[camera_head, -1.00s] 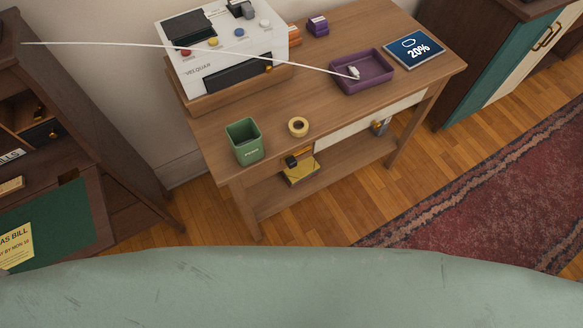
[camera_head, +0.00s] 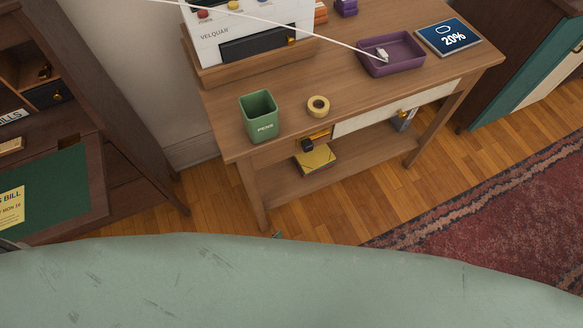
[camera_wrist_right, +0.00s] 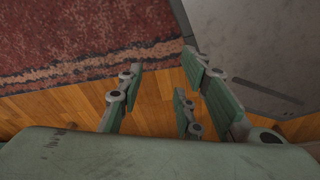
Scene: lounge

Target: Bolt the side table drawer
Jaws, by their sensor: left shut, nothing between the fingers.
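The wooden side table (camera_head: 283,136) stands ahead in the head view. Its drawer (camera_head: 372,119) has a cream front with a brass knob (camera_head: 403,113) and sits under the table top, looking about flush. A small brass fitting (camera_head: 318,133), perhaps the bolt, is left of the drawer front; its position is too small to tell. Only a small tip of my left gripper (camera_head: 277,235) shows above my green body, low and apart from the table; it is shut and empty. My right gripper (camera_wrist_right: 160,88) is open and empty over the floor in the right wrist view.
A yellow item (camera_head: 316,159) lies on the lower shelf. A desk (camera_head: 100,150) is left; a red rug (camera_head: 500,210) lies right.

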